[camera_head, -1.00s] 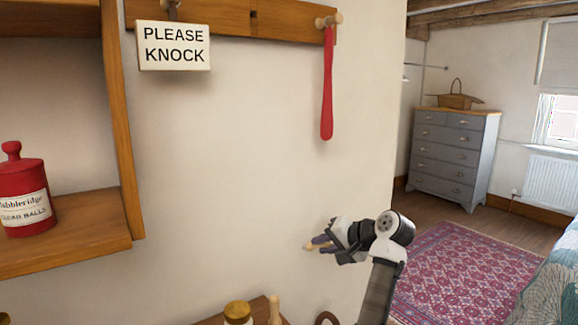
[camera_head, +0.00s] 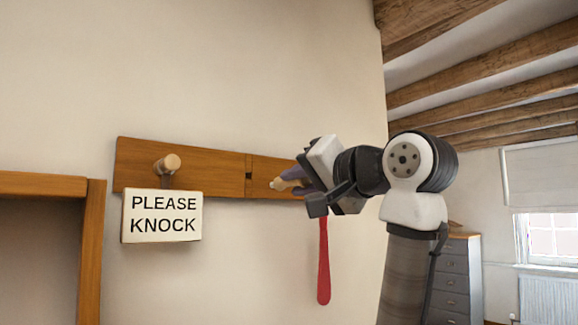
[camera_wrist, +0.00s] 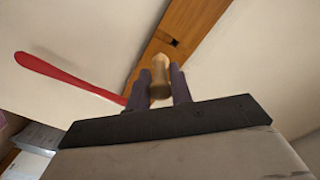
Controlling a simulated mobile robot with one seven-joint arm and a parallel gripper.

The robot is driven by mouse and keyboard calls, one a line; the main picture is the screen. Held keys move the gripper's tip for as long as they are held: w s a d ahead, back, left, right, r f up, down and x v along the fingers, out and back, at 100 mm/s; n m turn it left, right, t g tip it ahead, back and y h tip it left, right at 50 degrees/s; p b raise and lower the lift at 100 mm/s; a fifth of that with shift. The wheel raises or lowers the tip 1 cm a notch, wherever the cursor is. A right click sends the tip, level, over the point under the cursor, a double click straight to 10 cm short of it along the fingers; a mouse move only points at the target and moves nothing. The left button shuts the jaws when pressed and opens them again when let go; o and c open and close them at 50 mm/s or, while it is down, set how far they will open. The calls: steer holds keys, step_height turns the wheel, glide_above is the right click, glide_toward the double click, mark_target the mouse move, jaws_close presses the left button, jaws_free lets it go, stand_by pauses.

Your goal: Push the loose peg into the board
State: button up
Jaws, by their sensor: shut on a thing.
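My gripper (camera_head: 292,180) is shut on a pale wooden peg (camera_head: 277,184), which sticks out beyond the fingertips. In the wrist view the peg (camera_wrist: 160,76) sits between the two dark fingers, its free end toward the board. The wooden board (camera_head: 210,175) is fixed to the wall. A dark hole (camera_head: 248,176) shows in it, left of the peg in the head view. The hole also shows in the wrist view (camera_wrist: 173,43), just beyond the peg's end. The peg appears apart from the hole; its exact distance from the board is hard to tell.
A fixed peg (camera_head: 167,163) holds the PLEASE KNOCK sign (camera_head: 162,215) at the board's left. A red shoehorn-like strip (camera_head: 323,262) hangs below my gripper. A wooden shelf (camera_head: 93,250) stands at lower left. Wall above the board is clear.

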mark_target(265, 173)
steer(key=shift+s+a+r, duration=0.2)
steer(key=shift+s+r, duration=0.25)
steer(key=shift+r, duration=0.1)
steer(key=shift+s+a+r, duration=0.15)
steer(key=shift+s+r, duration=0.25)
steer(key=shift+r, duration=0.15)
steer(key=shift+f, duration=0.1)
steer(key=shift+p+x, duration=0.6)
steer(key=shift+x, duration=2.25)
steer(key=shift+w+a, duration=0.15)
steer(key=shift+w+a, duration=0.2)
steer(key=shift+w, duration=0.05)
steer(key=shift+x, duration=1.05)
steer(key=o, duration=0.9)
